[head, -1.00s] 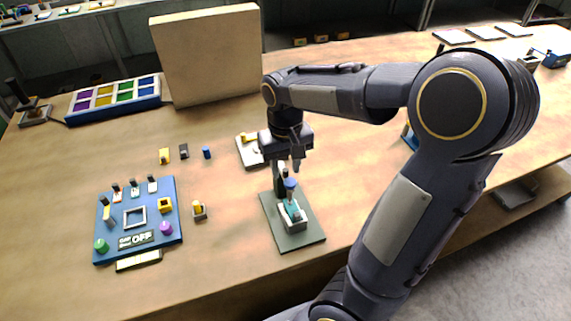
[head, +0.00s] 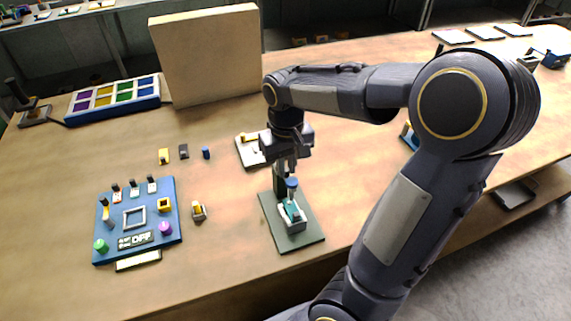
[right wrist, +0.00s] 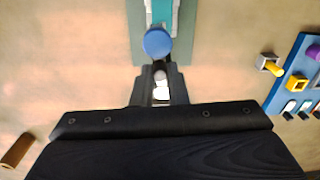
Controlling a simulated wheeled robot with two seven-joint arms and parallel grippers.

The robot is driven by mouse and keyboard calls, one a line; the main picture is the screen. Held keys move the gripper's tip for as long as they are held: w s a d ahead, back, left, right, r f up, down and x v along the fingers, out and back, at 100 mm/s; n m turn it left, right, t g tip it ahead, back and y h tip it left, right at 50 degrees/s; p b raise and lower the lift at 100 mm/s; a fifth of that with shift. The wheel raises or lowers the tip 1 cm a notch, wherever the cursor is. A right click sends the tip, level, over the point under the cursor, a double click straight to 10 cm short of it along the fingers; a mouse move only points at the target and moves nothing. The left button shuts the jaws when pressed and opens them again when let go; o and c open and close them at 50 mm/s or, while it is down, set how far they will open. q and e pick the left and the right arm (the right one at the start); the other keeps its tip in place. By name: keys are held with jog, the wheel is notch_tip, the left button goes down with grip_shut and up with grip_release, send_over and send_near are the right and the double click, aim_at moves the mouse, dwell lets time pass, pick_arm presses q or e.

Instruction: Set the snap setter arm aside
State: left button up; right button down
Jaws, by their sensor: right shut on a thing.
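The snap setter stands on a grey-green base plate (head: 313,238) near the table's front edge. It has a dark upright post, a pale block with a teal piece (head: 290,211), and a round blue knob (head: 291,183). My right gripper (head: 288,167) points down at the setter's top, just behind the blue knob. In the right wrist view, my right gripper (right wrist: 161,90) is shut on the setter arm, with the blue knob (right wrist: 157,42) just beyond the fingertips. The fingers hide most of the gripped part. My left gripper is not in view.
A blue control panel (head: 118,208) lies to the left, with a small yellow-topped piece (head: 198,210) between. A white plate with a yellow part (head: 248,153) lies close behind the setter. A tan board (head: 207,55) stands farther back. Table right of the setter is partly hidden by my arm.

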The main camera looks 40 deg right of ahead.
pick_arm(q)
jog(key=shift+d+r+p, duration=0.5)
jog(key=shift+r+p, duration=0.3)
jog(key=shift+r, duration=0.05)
pick_arm(e)
jog(key=shift+w+d+n, duration=0.45)
jog(key=shift+d+n, duration=0.35)
jog(key=shift+n, duration=2.05)
jog(key=shift+w+d+n, duration=0.5)
jog(key=shift+d+n, duration=0.3)
jog(key=shift+n, duration=2)
jog(key=shift+w+d+n, duration=0.45)
jog(key=shift+d+n, duration=0.35)
jog(key=shift+n, duration=2.05)
jog(key=shift+r, duration=0.1)
jog(key=c, duration=1.4)
grip_release()
notch_tip(320, 180, up, 8)
